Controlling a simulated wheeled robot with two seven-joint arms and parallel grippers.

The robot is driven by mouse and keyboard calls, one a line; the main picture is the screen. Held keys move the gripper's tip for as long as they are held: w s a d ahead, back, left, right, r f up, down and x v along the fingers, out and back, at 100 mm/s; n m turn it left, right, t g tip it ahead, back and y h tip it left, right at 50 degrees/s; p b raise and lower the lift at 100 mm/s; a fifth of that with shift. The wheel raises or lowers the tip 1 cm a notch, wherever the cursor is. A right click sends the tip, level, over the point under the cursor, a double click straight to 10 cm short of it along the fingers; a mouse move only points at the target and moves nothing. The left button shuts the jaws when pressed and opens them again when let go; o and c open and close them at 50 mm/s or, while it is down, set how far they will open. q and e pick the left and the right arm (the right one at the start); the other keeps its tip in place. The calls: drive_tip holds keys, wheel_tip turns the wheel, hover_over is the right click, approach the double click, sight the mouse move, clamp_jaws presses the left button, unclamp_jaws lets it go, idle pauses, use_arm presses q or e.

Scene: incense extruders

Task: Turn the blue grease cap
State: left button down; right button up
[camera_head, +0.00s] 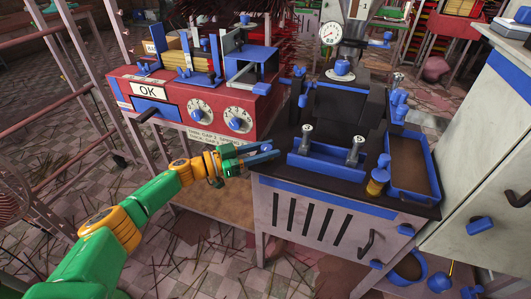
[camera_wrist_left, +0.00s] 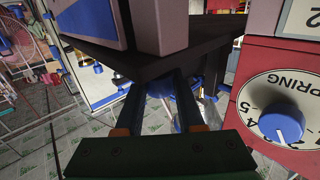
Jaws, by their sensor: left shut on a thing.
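My left gripper (camera_head: 262,156) reaches in from the left to the near left corner of the dark-topped extruder bench (camera_head: 310,196). In the left wrist view its two long fingers (camera_wrist_left: 157,92) point away under a dark overhanging edge. They are shut on a rounded blue cap (camera_wrist_left: 159,87), which I take for the grease cap; the fingers and the edge partly hide it. In the head view the cap is hard to separate from the fingertips. My right gripper is not in view.
The red control box (camera_head: 185,96) stands left of the bench, with two blue-knobbed dials and an OK plate. The wrist view shows its SPRING dial (camera_wrist_left: 278,122) close right of the fingers. A blue tray (camera_head: 413,165) sits on the bench's right.

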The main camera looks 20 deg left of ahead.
use_arm(q)
drive_tip(key=c, duration=0.5)
unclamp_jaws()
drive_tip(key=shift+w+d, duration=0.1)
drive_tip(key=shift+d, duration=0.05)
drive_tip(key=v, duration=0.7)
